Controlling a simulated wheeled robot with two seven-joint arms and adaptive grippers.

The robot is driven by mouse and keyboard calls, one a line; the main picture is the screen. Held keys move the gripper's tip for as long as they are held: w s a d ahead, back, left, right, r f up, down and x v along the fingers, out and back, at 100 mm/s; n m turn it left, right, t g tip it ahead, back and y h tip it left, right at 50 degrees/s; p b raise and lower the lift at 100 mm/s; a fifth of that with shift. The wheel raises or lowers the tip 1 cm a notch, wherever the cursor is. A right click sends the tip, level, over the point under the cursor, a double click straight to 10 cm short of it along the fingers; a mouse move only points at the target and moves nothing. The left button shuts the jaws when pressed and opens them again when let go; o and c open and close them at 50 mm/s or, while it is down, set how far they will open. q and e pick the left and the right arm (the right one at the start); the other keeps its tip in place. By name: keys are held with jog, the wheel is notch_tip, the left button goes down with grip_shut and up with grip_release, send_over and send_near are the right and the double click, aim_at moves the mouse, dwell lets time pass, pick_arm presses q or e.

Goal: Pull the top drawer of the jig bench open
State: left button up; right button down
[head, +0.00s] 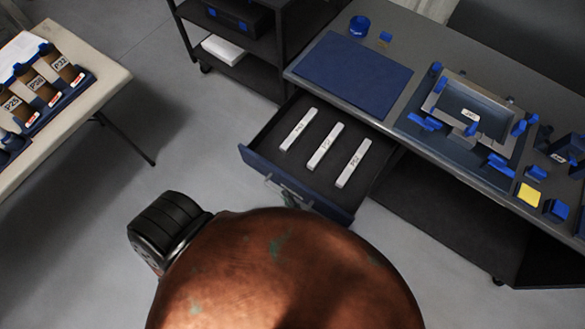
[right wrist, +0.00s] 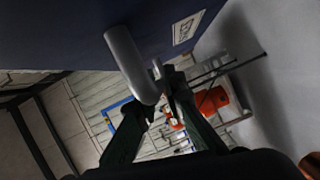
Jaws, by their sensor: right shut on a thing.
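The top drawer (head: 258,163) of the jig bench (head: 437,68) stands pulled out, with its dark blue front toward me and its inside in view. Three pale labelled bars (head: 325,146) lie in it. A grey bar handle (right wrist: 127,62) is on the drawer front in the right wrist view. My right gripper (right wrist: 158,104) is shut on this handle, its dark fingers on either side of the bar. In the head view the right gripper (head: 289,198) is small and mostly hidden behind a large copper-coloured rounded shape. My left gripper is not in view.
A blue mat (head: 352,72) and a jig tray (head: 470,112) with blue clamps are on the bench top. A dark shelf cart (head: 245,52) stands behind. A pale table (head: 88,92) with labelled bins is at left. Open floor lies between.

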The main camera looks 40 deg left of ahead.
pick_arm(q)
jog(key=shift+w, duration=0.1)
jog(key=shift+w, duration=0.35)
pick_arm(e)
jog(key=c, duration=2)
grip_release()
jog(key=shift+d, duration=0.15)
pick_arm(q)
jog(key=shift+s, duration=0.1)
pick_arm(e)
jog(key=v, duration=1.1)
jog(key=shift+s+d+r, duration=0.1)
jog(key=shift+d, duration=0.2)
